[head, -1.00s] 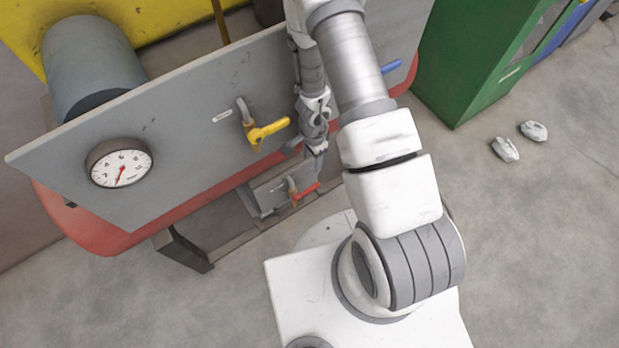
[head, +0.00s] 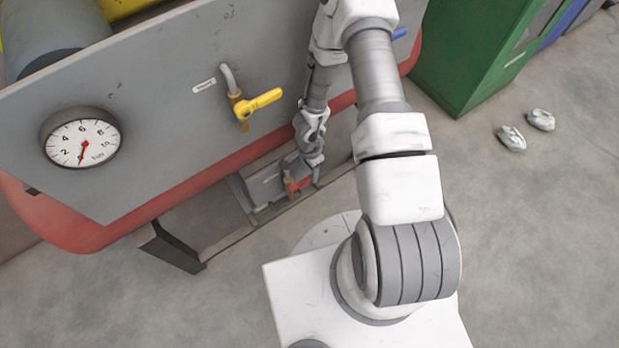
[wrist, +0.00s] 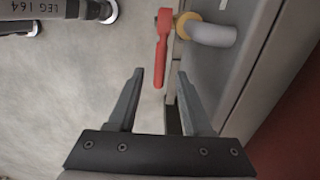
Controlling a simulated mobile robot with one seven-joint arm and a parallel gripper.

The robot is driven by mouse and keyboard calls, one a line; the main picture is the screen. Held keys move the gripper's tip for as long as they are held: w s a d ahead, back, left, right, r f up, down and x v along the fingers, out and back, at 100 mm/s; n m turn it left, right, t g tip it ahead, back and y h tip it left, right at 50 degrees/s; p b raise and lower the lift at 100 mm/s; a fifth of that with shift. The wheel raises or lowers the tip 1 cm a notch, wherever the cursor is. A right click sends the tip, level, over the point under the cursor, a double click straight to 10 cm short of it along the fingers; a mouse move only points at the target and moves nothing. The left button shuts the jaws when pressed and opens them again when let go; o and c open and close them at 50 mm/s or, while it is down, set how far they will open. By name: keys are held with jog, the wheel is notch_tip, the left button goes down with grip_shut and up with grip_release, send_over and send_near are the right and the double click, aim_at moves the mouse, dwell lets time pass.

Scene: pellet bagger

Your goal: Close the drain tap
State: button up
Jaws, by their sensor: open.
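A tap with a red lever sits low on the machine, below the grey panel; in the head view its red lever (head: 302,184) is partly covered by my gripper (head: 313,176). Its small label is too small to read. In the wrist view the red lever (wrist: 162,48) points from the brass fitting (wrist: 184,25) toward my gripper (wrist: 160,72). A grey pipe (wrist: 212,34) runs right from the fitting, roughly across the lever. My gripper is open, and the lever's free end appears between the fingertips, with no clear contact on either side.
A yellow-handled tap (head: 258,103) sits higher on the grey panel, right of a round gauge (head: 82,138). A blue handle (head: 399,34) shows behind my arm. A green cabinet (head: 470,50) stands right. White lumps (head: 512,138) lie on open floor.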

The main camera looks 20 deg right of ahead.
jog(key=shift+f+b, duration=0.35)
jog(key=shift+f, duration=0.95)
grip_shut()
dwell(0.5)
